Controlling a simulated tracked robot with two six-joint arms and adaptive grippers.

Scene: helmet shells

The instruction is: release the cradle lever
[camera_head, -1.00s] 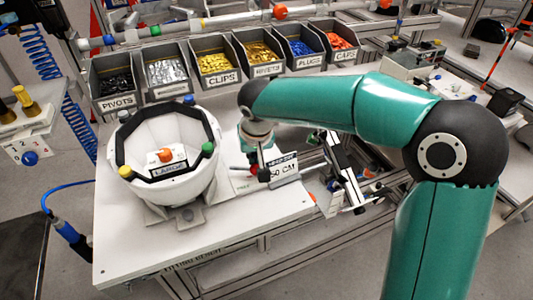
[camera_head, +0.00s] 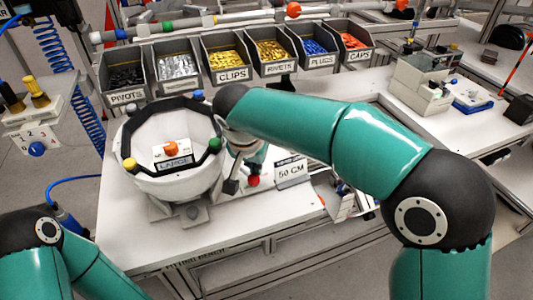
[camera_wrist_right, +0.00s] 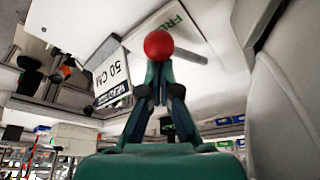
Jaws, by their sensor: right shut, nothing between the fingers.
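The white helmet shell (camera_head: 152,182) with a black rim sits in the cradle (camera_head: 190,213) on the bench. A lever with a red ball knob (camera_head: 253,181) stands at the cradle's right. My right gripper (camera_head: 232,184) is beside the knob, partly hidden by its own arm. In the right wrist view the red knob (camera_wrist_right: 158,45) shows just beyond the tips of my right gripper (camera_wrist_right: 157,78), which is shut with nothing in it. Whether the tips touch the knob I cannot tell.
A "50 CM" sign (camera_head: 291,171) stands right of the knob; it also shows in the wrist view (camera_wrist_right: 111,78). Bins of parts (camera_head: 232,59) line the bench's back. The bench front (camera_head: 130,235) is clear.

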